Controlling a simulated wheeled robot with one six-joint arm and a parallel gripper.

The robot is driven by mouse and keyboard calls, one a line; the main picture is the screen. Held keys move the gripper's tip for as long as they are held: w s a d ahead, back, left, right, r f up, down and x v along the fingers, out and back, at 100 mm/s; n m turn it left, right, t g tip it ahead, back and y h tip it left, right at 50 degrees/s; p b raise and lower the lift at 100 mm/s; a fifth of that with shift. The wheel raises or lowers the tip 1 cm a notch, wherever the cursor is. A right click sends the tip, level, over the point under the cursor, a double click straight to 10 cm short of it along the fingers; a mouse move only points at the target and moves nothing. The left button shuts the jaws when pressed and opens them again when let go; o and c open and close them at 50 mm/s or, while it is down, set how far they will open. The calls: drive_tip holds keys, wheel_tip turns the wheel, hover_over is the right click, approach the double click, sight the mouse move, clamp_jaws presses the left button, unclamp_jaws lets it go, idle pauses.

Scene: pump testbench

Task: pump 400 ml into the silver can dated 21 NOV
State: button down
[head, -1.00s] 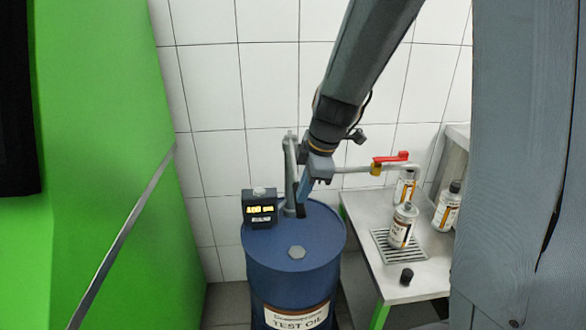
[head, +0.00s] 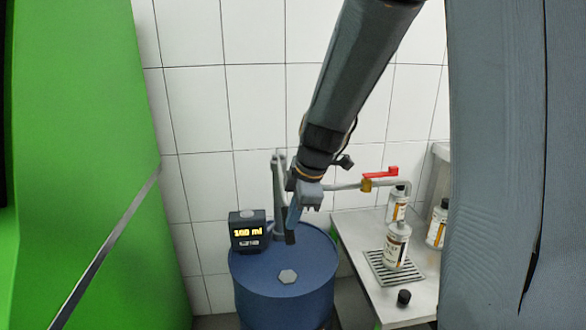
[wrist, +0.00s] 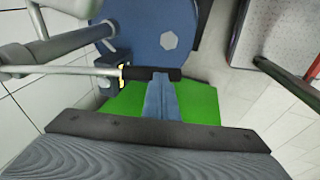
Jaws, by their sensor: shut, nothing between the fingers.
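A pale grey can (head: 397,245) with a white and orange label stands upright and uncapped-looking on the grate under the spout (head: 405,185); its date is not legible. The blue oil drum (head: 285,300) carries the pump, with a black handle grip (head: 290,238) on its lever. My gripper (head: 292,222) is shut and empty, with its fingertips at the grip. In the wrist view, my shut fingers (wrist: 160,90) meet the black grip (wrist: 150,73); firm contact cannot be told. The counter display (head: 247,233) seems to read 300 ml, slightly blurred.
The red valve lever (head: 380,172) lies along the outlet pipe. Other cans (head: 396,205) and (head: 438,225) stand behind and right of the grate (head: 378,266). A black cap (head: 404,297) lies at the bench's front. A green panel (head: 80,160) fills the left.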

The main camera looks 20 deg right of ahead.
drive_tip(key=shift+s+f, duration=0.35)
drive_tip(key=shift+f, duration=0.25)
drive_tip(key=shift+r+p, duration=0.4)
drive_tip(key=shift+r, duration=0.05)
drive_tip(key=s+p+v, duration=0.1)
drive_tip(key=v, duration=1.3)
drive_tip(key=shift+s+a+f, duration=0.2)
drive_tip(key=shift+s+f, duration=0.05)
drive_tip(key=shift+s, duration=0.05)
drive_tip(key=s+a+f+m+g+h+p, duration=0.1)
drive_tip(key=s+f+m+g, duration=0.2)
drive_tip(key=s+f+m, duration=1)
drive_tip(key=m, duration=0.3)
drive_tip(key=shift+m+h+p, duration=0.3)
drive_tip(key=shift+m+h, duration=0.1)
idle(1.1)
